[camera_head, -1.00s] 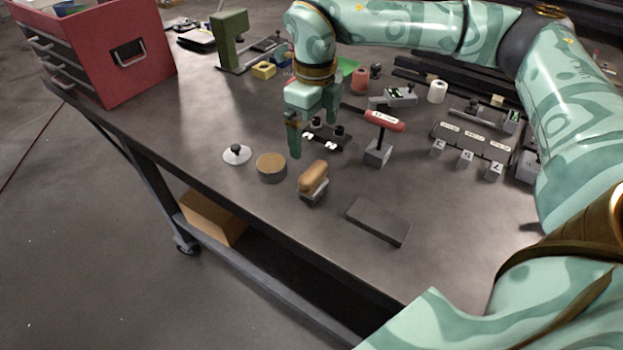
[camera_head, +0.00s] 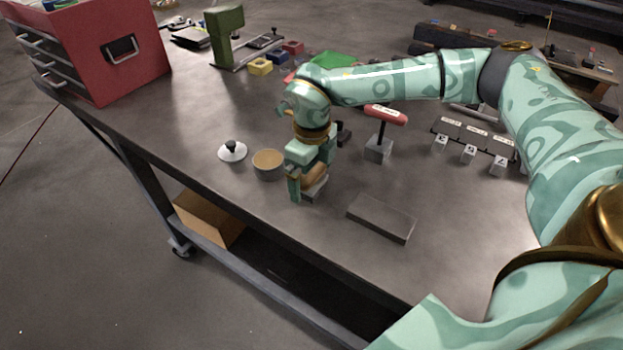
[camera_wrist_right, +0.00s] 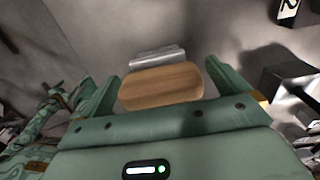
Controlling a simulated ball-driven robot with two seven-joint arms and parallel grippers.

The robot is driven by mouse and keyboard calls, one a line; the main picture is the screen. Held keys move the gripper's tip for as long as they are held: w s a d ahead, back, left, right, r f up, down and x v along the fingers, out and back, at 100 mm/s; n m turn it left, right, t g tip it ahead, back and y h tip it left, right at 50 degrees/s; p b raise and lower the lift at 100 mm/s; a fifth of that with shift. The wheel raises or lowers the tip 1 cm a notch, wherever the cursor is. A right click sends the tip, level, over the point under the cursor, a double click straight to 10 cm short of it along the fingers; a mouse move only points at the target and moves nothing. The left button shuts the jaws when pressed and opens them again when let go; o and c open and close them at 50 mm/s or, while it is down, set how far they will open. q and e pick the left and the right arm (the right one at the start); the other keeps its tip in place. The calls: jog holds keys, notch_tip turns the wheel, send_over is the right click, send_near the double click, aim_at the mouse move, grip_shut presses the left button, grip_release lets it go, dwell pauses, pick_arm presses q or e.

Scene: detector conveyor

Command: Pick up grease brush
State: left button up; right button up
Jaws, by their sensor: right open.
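The grease brush (camera_head: 315,190), a rounded tan wooden handle on a grey block, sits on the bench near its front edge. My right gripper (camera_head: 308,176) is over it and hides part of the handle. In the right wrist view the brush's wooden handle (camera_wrist_right: 160,88) lies between the two open fingers of the gripper (camera_wrist_right: 160,84), with its grey part (camera_wrist_right: 155,56) just beyond. The jaws are open, with gaps visible beside the handle. My left gripper is not in view.
A round tan-topped tin (camera_head: 268,165) and a white disc with a dark knob (camera_head: 232,151) stand to the left. A flat dark slab (camera_head: 381,217) lies to the right. A red-handled tool (camera_head: 384,117) in a grey block stands behind. The front right bench is clear.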

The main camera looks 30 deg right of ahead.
jog(key=c, duration=1.1)
jog(key=shift+o, duration=0.2)
jog(key=shift+r, duration=0.15)
jog(key=shift+r, duration=0.3)
notch_tip(320, 180, up, 3)
jog(key=shift+f+p, duration=0.1)
jog(key=shift+p, duration=0.4)
jog(key=s+a+r+p, duration=0.2)
jog(key=s+a+r, duration=0.6)
jog(key=s, duration=0.3)
jog(key=shift+a+r, duration=0.3)
jog(key=shift+r, duration=0.4)
